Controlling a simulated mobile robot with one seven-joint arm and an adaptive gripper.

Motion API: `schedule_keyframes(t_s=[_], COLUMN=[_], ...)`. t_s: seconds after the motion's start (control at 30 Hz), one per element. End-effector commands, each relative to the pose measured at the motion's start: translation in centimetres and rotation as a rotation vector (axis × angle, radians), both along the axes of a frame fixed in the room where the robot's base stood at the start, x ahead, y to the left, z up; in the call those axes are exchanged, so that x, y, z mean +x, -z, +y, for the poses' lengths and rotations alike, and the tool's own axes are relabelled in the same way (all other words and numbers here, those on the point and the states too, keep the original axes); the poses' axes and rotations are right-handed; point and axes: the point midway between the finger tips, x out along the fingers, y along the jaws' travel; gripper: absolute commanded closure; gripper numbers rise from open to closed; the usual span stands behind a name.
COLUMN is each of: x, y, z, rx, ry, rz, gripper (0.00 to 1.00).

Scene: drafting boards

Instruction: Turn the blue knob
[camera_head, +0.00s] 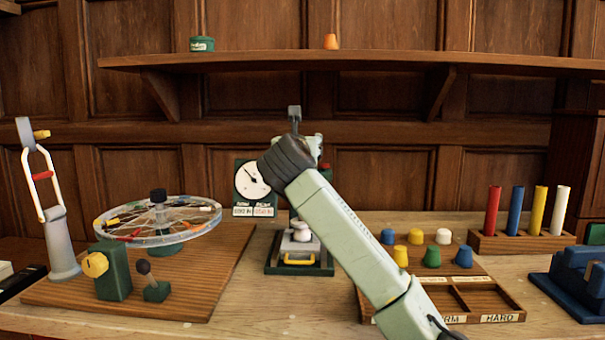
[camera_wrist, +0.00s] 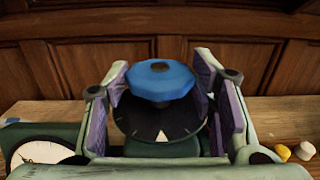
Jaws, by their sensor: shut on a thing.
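The blue knob (camera_wrist: 160,82) shows in the wrist view, a faceted blue cap in front of a dark round dial (camera_wrist: 160,122) with a pale pointer mark at its lower middle. My gripper (camera_wrist: 161,88) has its purple-padded fingers on the left and right sides of the knob and is shut on it. In the head view my arm hides the knob and most of the gripper.
A white-faced gauge (camera_head: 252,182) stands left of my arm, close to the gripper. A small scale-like device (camera_head: 299,245) sits below. A spoked wheel (camera_head: 157,221) stands left; colored pegs (camera_head: 432,256) and upright cylinders (camera_head: 515,210) stand right. A shelf (camera_head: 370,62) runs above.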

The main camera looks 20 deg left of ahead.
Motion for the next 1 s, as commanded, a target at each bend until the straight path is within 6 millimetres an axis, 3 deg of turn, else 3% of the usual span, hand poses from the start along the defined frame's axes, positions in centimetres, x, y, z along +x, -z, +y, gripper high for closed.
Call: schedule_keyframes(t_s=[0.03,0.5,1.0], x=[-0.2,-0.1,0.1], y=[0.9,-0.1,0.1], z=[0.2,0.7,0.8], rx=[-0.005,0.0,0.0], ry=[0.047,0.443,0.61], rz=[-0.009,-0.001,0.004], gripper=[0.77,0.77,0.77])
